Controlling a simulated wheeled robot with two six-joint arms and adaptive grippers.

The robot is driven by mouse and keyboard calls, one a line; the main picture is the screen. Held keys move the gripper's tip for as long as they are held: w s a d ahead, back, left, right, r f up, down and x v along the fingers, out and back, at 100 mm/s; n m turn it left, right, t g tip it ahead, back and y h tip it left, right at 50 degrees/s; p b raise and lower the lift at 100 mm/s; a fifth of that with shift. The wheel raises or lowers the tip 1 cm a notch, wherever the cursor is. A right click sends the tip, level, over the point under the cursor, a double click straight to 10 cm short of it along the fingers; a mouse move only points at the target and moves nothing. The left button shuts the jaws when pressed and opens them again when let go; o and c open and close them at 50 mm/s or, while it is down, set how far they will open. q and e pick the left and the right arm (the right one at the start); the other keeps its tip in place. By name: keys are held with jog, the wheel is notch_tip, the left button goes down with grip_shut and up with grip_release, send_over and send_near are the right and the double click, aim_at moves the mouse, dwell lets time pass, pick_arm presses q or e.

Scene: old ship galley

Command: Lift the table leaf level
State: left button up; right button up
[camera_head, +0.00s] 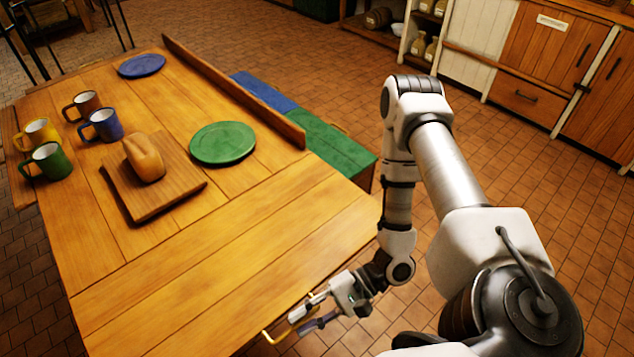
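The wooden table (85,220) fills the left of the head view. Its near end is a section of crosswise planks, the leaf (215,265), which looks about in line with the rest of the top. A yellow handle (270,338) sticks out from the leaf's near right edge. My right gripper (303,321) is at this handle, its two fingers apart with a gap between them. I cannot tell if they touch the handle. The leaf's near left part is cut off by the frame. My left gripper is not in view.
On the table stand several mugs (103,126), a blue plate (141,66), a green plate (222,143) and a board (160,198) with bread (144,158). The leaf is bare. A raised rail (230,88) and a bench (325,147) line the far right side. Tiled floor is free at right.

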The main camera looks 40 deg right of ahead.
jog(key=v, duration=0.5)
jog(key=shift+s+d, duration=0.1)
dwell(0.5)
